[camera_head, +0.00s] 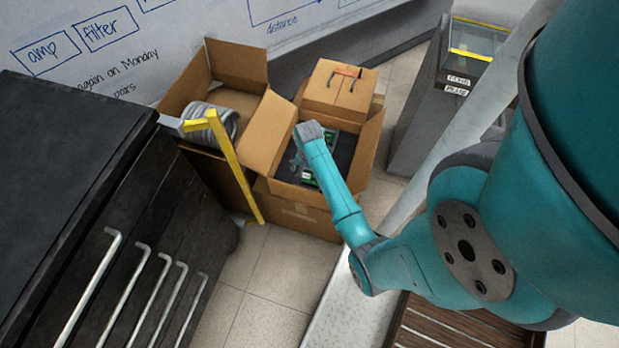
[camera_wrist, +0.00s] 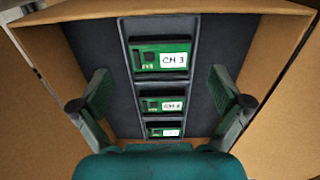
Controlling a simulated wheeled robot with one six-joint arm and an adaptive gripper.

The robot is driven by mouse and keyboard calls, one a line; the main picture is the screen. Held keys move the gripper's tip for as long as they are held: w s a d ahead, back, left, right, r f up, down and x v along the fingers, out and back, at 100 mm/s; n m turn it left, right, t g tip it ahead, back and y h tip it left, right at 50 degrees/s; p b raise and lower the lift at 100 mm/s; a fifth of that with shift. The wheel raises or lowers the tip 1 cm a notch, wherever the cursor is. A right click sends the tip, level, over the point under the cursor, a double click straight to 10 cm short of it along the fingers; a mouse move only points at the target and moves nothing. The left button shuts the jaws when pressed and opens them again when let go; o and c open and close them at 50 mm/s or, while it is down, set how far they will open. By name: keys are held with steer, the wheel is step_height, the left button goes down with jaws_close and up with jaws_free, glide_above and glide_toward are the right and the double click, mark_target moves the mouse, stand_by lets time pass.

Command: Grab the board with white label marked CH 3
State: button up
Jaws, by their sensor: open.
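In the wrist view a green board with a white label marked CH 3 (camera_wrist: 160,59) sits at the top of a dark rack (camera_wrist: 190,28) inside a cardboard box. Two more green boards with white labels are below it, a middle board (camera_wrist: 163,105) and a lowest board (camera_wrist: 163,129); I cannot read their labels surely. My gripper (camera_wrist: 168,95) is open and empty, its fingers on either side of the column of boards. In the head view my gripper (camera_head: 303,165) is over the open box (camera_head: 368,150), and the boards are mostly hidden by my arm.
A closed cardboard box (camera_head: 338,90) stands behind the open one. Another open box (camera_head: 240,65) holds a grey coil (camera_head: 222,115), with a yellow bar (camera_head: 235,165) in front. A black drawer cabinet (camera_head: 75,190) is at left. Tiled floor (camera_head: 285,265) lies in front.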

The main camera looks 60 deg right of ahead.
mark_target(308, 182)
steer(key=shift+a+f, duration=0.15)
steer(key=shift+f, duration=1.2)
steer(key=shift+a+f, duration=0.15)
steer(key=shift+f, duration=1.15)
steer(key=c, duration=0.9)
